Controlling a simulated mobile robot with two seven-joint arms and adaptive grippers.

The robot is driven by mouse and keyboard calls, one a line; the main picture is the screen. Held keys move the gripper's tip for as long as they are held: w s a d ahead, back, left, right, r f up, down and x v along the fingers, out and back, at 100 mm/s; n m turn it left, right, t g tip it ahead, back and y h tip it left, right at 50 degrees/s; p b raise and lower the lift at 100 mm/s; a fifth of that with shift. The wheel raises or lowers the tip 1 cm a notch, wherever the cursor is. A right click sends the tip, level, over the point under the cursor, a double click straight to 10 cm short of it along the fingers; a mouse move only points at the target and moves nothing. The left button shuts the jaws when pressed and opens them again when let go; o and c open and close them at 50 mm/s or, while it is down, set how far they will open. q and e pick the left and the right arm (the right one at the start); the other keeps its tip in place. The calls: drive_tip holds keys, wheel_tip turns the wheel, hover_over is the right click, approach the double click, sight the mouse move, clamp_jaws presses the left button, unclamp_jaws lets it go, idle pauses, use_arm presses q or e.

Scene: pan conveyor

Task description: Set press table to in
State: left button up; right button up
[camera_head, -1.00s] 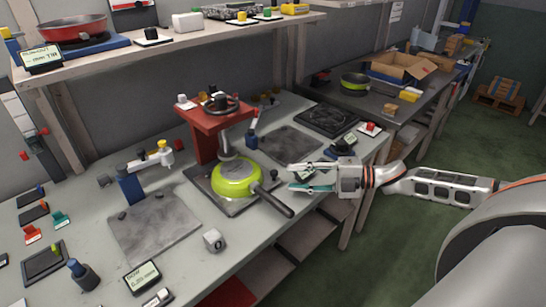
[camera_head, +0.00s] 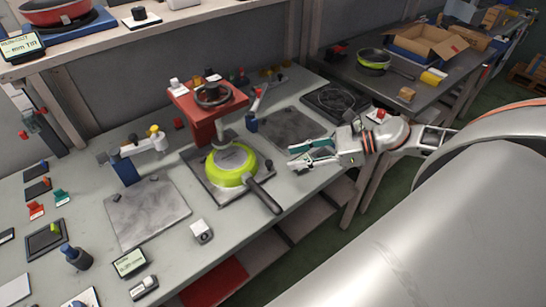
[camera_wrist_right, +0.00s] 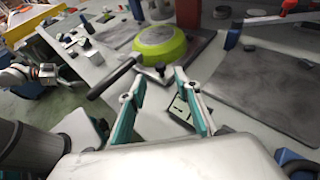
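The press table is a dark grey plate (camera_head: 206,183) under the red press (camera_head: 203,118) with its handwheel. A lime-green pan (camera_head: 231,163) sits on the plate below the press, its black handle pointing front right. A small black knob (camera_head: 268,163) stands at the plate's right side; it also shows in the right wrist view (camera_wrist_right: 160,69). My right gripper (camera_head: 291,157) is open and empty, right of the knob and apart from it. In the right wrist view its fingers (camera_wrist_right: 158,80) are spread below the knob. A grey device (camera_wrist_right: 42,74) at left there looks like my left gripper; its fingers are unclear.
A flat grey plate (camera_head: 150,212) and a white cube (camera_head: 201,231) lie left and front of the press. A black hotplate (camera_head: 337,101) is at the back right. A display (camera_wrist_right: 180,108) lies beneath my right fingers. The bench's front edge runs below the pan handle.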

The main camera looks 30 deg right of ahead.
sight(270, 162)
drive_tip(key=shift+b+x, duration=0.3)
drive_tip(key=shift+x, duration=3.4)
clamp_jaws()
